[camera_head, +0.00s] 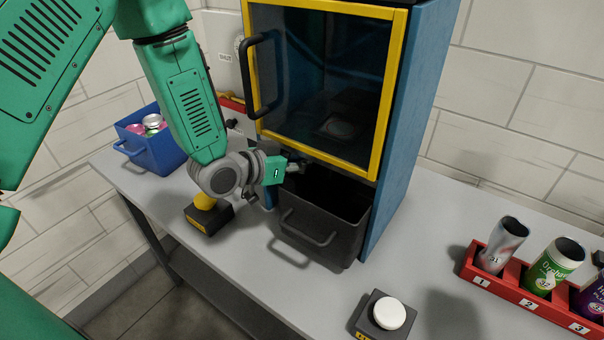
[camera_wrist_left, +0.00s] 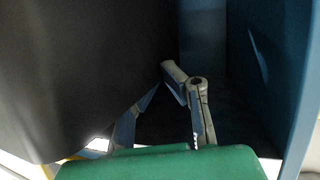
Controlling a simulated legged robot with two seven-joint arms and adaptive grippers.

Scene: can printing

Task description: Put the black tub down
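The black tub (camera_head: 318,232), open-topped with a handle on its front, is upright below the yellow-framed door, at the front of the blue machine. I cannot tell whether its base touches the table. My left gripper (camera_head: 298,165) is at the tub's back-left rim, below the door. In the left wrist view, a dark surface, likely the tub (camera_wrist_left: 75,75), fills the left side. It partly hides the gripper's fingers (camera_wrist_left: 162,88), so I cannot tell whether they close on the rim. My right gripper is not in view.
The blue machine (camera_head: 402,130) stands behind the tub. A blue bin (camera_head: 158,155) with cans is at left. A yellow-and-black button box (camera_head: 207,219) is left of the tub; a white-button box (camera_head: 388,314) is in front. A red rack (camera_head: 520,291) holds cans at right.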

